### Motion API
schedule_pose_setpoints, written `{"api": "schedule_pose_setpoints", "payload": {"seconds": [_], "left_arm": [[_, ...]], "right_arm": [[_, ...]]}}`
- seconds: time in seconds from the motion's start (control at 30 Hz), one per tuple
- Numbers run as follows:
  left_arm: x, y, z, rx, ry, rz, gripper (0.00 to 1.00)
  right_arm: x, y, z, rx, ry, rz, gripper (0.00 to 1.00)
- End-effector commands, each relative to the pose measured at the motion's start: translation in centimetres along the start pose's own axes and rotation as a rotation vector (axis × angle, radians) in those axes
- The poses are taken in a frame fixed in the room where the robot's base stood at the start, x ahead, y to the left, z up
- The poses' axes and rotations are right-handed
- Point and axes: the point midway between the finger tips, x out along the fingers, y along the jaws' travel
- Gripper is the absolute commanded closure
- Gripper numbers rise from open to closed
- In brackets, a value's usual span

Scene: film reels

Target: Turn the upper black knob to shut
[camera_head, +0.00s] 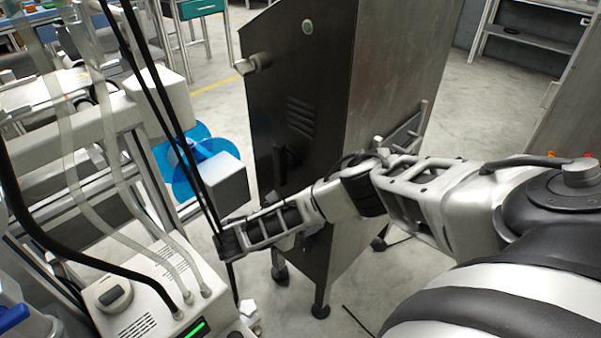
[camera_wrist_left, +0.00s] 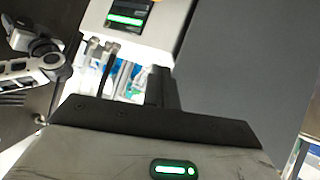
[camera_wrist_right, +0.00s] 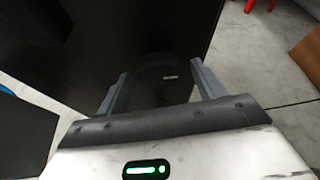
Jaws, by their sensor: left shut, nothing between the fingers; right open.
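A grey-and-black rotary knob (camera_head: 115,295) sits on top of the white machine at the lower left in the head view. A black handle-like knob (camera_head: 287,158) is on the front of the dark cabinet (camera_head: 300,70). I cannot tell which is the upper black knob. My right arm reaches in from the right across the cabinet. In its wrist view my right gripper (camera_wrist_right: 160,85) is open, facing a dark surface with a small pale label between the fingers; contact is unclear. My left gripper (camera_wrist_left: 160,88) is shut and empty in its wrist view, and not visible in the head view.
The white machine (camera_head: 140,315) has a green display and several hoses rising from it. A blue reel (camera_head: 180,175) and a grey block (camera_head: 221,184) stand between it and the cabinet. A pale knob (camera_head: 255,64) juts from the cabinet's upper left. Open floor lies behind.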

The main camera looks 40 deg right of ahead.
Motion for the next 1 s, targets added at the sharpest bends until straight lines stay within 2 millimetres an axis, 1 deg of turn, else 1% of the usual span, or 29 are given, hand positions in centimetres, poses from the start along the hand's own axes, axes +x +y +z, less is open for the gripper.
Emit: {"api": "schedule_pose_setpoints", "payload": {"seconds": [0.03,0.07,0.1,0.17,0.2,0.23,0.47,0.57,0.67,0.77,0.9,1.0], "left_arm": [[0.0,0.0,0.0,0.000,0.000,0.000,1.00],[0.0,0.0,0.0,0.000,0.000,0.000,1.00],[0.0,0.0,0.0,0.000,0.000,0.000,1.00],[0.0,0.0,0.0,0.000,0.000,0.000,1.00],[0.0,0.0,0.0,0.000,0.000,0.000,1.00],[0.0,0.0,0.0,0.000,0.000,0.000,1.00],[-0.1,0.0,-0.2,0.001,0.002,-0.002,1.00],[-0.4,0.0,-0.8,0.004,0.011,-0.005,1.00],[-1.1,-0.1,-1.9,0.008,0.034,-0.013,1.00],[-2.3,-0.1,-3.3,0.013,0.064,-0.026,1.00],[-4.9,0.0,-5.0,0.008,0.108,-0.051,1.00],[-6.2,0.0,-6.4,0.016,0.138,-0.065,1.00]], "right_arm": [[0.0,0.0,0.0,0.000,0.000,0.000,0.32],[0.0,0.0,0.0,0.000,0.000,0.000,0.34],[0.0,0.0,0.0,0.000,0.000,0.000,0.46],[0.0,0.0,0.0,0.000,0.000,0.000,0.62],[0.0,0.0,0.0,0.000,0.000,0.000,0.73],[0.0,0.0,0.0,0.000,0.000,0.000,0.76],[-0.1,-0.1,0.0,0.008,0.000,0.002,0.76],[-0.1,-0.1,0.1,0.029,-0.001,0.011,0.76],[-0.2,-0.2,0.2,0.064,0.001,0.027,0.76],[-0.2,-0.3,0.2,0.118,0.001,0.047,0.76],[-0.2,-0.4,0.3,0.221,0.002,0.090,0.76],[-0.2,-0.5,0.2,0.305,0.003,0.124,0.76]]}}
